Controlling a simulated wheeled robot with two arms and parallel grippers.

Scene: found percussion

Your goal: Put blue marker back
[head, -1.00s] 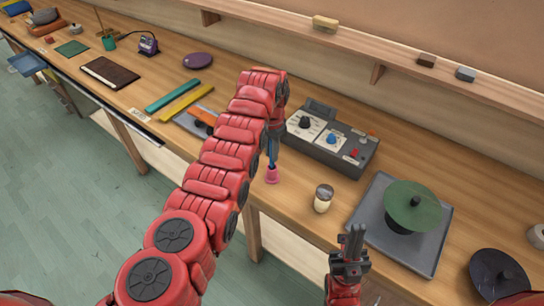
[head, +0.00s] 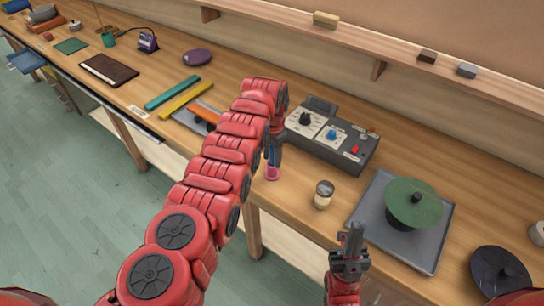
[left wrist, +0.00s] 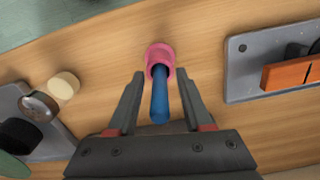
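The blue marker (left wrist: 160,104) stands in a small pink cup (left wrist: 159,58) on the bench, its lower end inside the cup. In the head view the pink cup (head: 272,172) shows just below my left gripper (head: 272,157). In the left wrist view my left gripper (left wrist: 160,100) is open, with one finger on each side of the marker and a gap to each. The marker leans slightly in the cup. My right gripper (head: 354,236) is shut and empty in front of the bench edge, left of the grey tray.
A glass jar (head: 323,194) stands right of the cup. A control box (head: 345,150) lies behind it. A grey tray (head: 423,262) holds a green disc (head: 412,196). A dark disc (head: 500,272) is at far right. The bench around the cup is clear.

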